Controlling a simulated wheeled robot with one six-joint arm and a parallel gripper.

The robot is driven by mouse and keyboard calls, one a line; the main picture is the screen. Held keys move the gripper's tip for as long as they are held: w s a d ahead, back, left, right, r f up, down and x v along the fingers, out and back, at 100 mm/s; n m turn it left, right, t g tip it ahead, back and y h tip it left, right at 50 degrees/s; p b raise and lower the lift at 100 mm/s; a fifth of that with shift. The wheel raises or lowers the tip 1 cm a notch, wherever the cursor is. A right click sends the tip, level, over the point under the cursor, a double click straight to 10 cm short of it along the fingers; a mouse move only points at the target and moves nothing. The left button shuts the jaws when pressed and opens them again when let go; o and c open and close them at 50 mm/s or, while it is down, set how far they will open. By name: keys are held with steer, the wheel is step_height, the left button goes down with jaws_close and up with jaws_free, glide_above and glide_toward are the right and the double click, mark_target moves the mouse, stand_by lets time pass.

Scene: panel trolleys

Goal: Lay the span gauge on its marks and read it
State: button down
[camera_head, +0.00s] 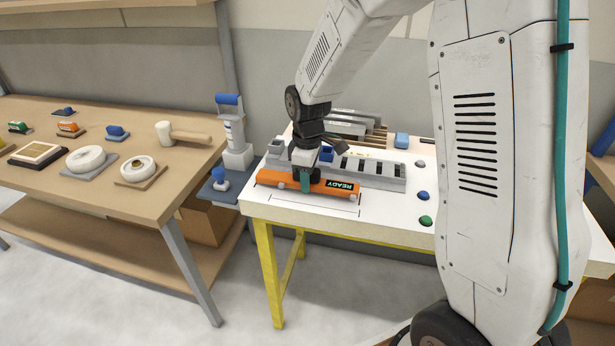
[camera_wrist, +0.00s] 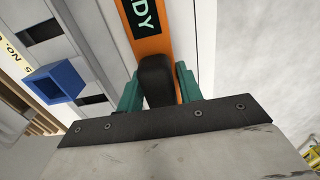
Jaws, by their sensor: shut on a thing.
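The span gauge is an orange bar (camera_head: 277,180) with a dark display that reads "READY" in green. It lies level over the white table, beside the grey slotted rail, close to thin black mark lines (camera_head: 305,207) on the table top. I cannot tell whether it touches the table. My gripper (camera_head: 304,182) points down and is shut on the gauge's dark middle grip. In the wrist view the teal fingers (camera_wrist: 158,88) stand on both sides of that black grip, and part of the orange body (camera_wrist: 148,40) with "DY" shows beyond.
A grey slotted rail (camera_head: 375,172) with a blue block (camera_head: 326,154) lies just behind the gauge. Blue (camera_head: 422,196) and green (camera_head: 425,221) buttons sit at the right. A wooden table (camera_head: 60,130) with several parts stands left. The white table's front strip is clear.

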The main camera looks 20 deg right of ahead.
steer(key=shift+f, duration=0.65)
steer(key=c, duration=0.9)
jaws_free()
steer(key=shift+o, duration=0.2)
steer(key=shift+r, duration=4)
